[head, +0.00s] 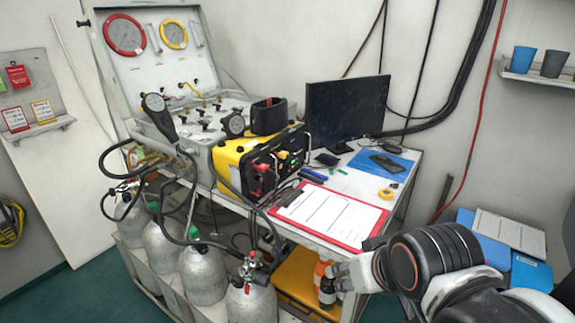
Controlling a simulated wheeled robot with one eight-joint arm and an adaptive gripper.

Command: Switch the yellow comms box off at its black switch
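The yellow comms box (234,152) sits on the metal bench beside the air panel. Its dark front panel (262,178) faces the lower right and carries red and yellow parts. The black switch is too small to make out against that dark panel. My gripper (338,276) is at the lower right, low in front of the bench and well apart from the box. It points left, and its fingers are too small and partly hidden to tell whether they are open.
A clipboard with a red edge (331,217) lies at the bench front, between box and gripper. Grey cylinders (203,275) with hoses stand below left. An orange case (300,280) is underneath.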

